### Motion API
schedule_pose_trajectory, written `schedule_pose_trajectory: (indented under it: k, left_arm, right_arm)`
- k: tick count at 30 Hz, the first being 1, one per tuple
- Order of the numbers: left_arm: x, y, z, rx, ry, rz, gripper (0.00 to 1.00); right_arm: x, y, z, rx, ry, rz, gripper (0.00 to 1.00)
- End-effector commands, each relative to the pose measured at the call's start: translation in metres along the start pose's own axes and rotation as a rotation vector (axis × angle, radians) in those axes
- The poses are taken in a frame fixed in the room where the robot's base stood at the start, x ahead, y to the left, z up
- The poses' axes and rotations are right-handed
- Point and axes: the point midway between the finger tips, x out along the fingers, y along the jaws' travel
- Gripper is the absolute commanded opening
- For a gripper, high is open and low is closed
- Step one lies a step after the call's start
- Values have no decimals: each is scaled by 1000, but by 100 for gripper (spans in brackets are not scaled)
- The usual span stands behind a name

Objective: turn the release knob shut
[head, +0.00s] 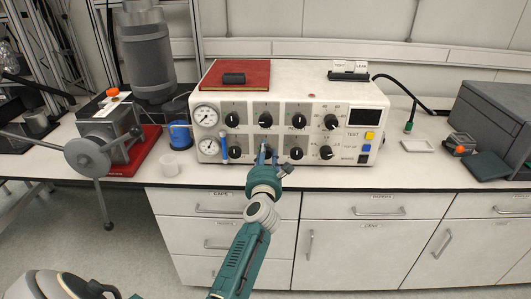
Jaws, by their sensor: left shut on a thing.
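The white control box (342,101) stands on the bench with two rows of black knobs and two round gauges on its front. My left gripper (265,155) is at the lower row, second knob position from the left. It is shut on a knob there, which its fingers mostly hide. The labels are too small to read, so I cannot tell by text whether this is the release knob, or how far it is turned. My right gripper is not in view.
A red book (250,72) lies on top of the box. A grey vessel (146,60), a blue cup-like item (179,135) and a clamp device (92,155) stand to the left. A grey case (495,118) is at the right. White drawers (352,200) are below the bench.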

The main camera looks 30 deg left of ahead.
Motion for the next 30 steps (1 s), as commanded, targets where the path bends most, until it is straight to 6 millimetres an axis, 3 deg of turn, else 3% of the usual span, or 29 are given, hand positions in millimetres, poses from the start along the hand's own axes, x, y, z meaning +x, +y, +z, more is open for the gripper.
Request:
schedule_pose_trajectory:
  k: [7, 30]
  left_arm:
    - [0, 0, 8, 169, -6, -3, 7]
    - [0, -2, 7, 896, -8, -2, 7]
  right_arm:
    - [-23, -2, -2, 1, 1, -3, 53]
    - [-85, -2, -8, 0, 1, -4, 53]
